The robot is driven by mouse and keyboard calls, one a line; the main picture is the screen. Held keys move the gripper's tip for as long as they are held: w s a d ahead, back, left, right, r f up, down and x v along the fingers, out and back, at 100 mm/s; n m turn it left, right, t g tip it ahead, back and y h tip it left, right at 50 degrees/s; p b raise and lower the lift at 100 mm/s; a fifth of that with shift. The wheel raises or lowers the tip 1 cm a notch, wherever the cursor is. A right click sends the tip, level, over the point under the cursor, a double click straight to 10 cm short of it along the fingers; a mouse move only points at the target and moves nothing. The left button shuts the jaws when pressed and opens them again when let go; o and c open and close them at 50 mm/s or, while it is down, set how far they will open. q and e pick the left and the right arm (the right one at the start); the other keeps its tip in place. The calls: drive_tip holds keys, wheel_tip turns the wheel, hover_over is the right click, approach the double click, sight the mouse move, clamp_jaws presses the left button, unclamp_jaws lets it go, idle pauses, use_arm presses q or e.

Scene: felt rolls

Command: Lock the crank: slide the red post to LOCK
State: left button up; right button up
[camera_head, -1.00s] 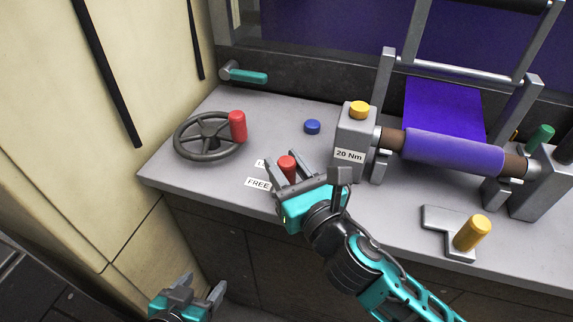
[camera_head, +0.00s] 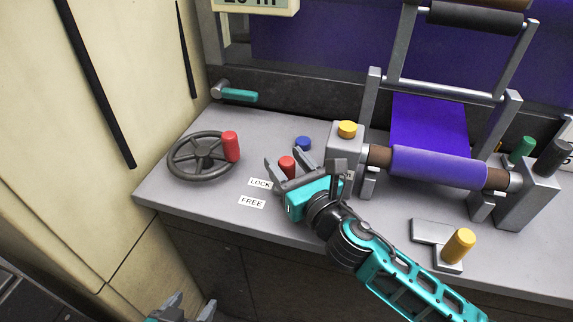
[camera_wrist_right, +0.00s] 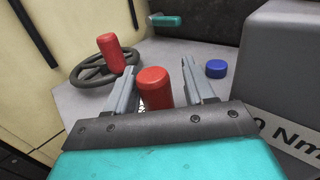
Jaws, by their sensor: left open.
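The red post (camera_head: 287,166) stands upright on the bench, level with the LOCK label (camera_head: 260,183) and farther back than the FREE label (camera_head: 252,202). My right gripper (camera_head: 287,160) is open around it. In the right wrist view the red post (camera_wrist_right: 154,88) stands between the fingers, close to the left one, with a clear gap to the right one. The post's base is hidden by the gripper. The crank wheel (camera_head: 192,158) with its red handle (camera_head: 230,146) lies to the left. My left gripper (camera_head: 190,305) is open at the bottom edge, partly cut off.
A blue button (camera_head: 303,143) is just behind the post. The grey torque box (camera_head: 344,143) with a yellow knob stands close right of my right gripper. The purple felt roll (camera_head: 438,167) and a yellow-handled lever (camera_head: 458,246) are farther right. The bench between wheel and labels is clear.

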drive_tip(key=shift+s, duration=0.1)
drive_tip(key=shift+s, duration=0.15)
drive_tip(key=v, duration=1.2)
drive_tip(key=shift+s+d+b, duration=0.1)
drive_tip(key=shift+s+b, duration=0.1)
drive_tip(key=shift+b, duration=0.2)
drive_tip(key=shift+s, duration=0.1)
